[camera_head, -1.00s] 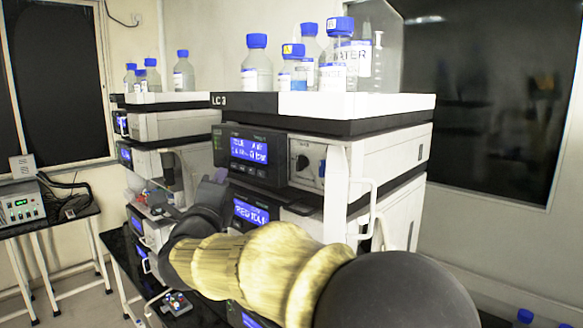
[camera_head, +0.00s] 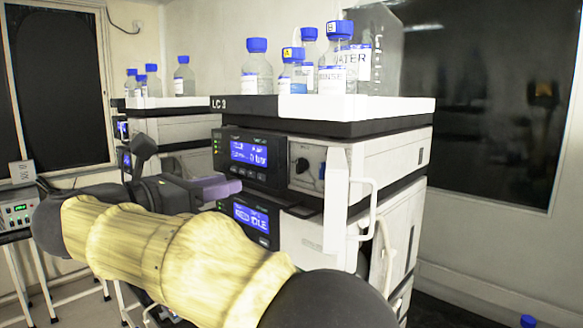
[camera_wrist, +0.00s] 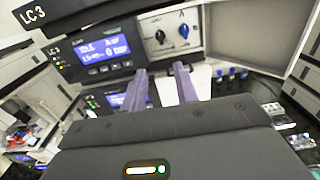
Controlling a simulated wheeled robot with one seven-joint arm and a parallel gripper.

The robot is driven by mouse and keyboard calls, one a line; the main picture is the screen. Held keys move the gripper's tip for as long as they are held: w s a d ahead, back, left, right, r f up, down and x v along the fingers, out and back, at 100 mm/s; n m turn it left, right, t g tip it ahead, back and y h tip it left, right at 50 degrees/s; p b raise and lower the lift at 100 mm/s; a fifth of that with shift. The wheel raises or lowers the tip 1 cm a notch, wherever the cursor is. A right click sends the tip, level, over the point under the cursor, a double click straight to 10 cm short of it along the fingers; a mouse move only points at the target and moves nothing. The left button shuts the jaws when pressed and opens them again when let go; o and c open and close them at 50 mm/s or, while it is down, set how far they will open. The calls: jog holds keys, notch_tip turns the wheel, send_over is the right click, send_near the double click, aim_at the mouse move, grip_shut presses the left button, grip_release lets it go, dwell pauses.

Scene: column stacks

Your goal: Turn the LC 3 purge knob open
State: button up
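The LC 3 stack (camera_head: 270,107) stands in the middle of the head view. Its upper module has a blue display (camera_head: 249,153) and, right of it, a light panel with a dark knob (camera_head: 302,165). In the wrist view this panel carries a black knob (camera_wrist: 160,36) and a blue knob (camera_wrist: 184,30); I cannot read which is the purge knob. My gripper (camera_head: 232,187) is left of the panel, in front of the module and at about the lower edge of its display. In the wrist view my gripper (camera_wrist: 160,69) is open and empty, its purple fingers apart below the knobs.
An open white door (camera_head: 336,198) with a handle (camera_head: 366,208) sticks out right of the knob panel. Bottles (camera_head: 257,70) stand on top of the stack. A second stack (camera_head: 172,124) stands behind at left. Small vials (camera_wrist: 230,74) show below the panel.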

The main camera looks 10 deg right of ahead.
aim_at(297, 165)
jog(key=shift+d, duration=0.15)
jog(key=p+x, duration=0.7)
jog(key=x, duration=0.9)
jog(key=shift+w+d+r+p, duration=0.15)
jog(key=shift+w+d+p, duration=0.1)
jog(key=shift+p, duration=0.15)
jog(key=shift+w+d, duration=0.15)
jog(key=shift+d, duration=0.1)
grip_shut()
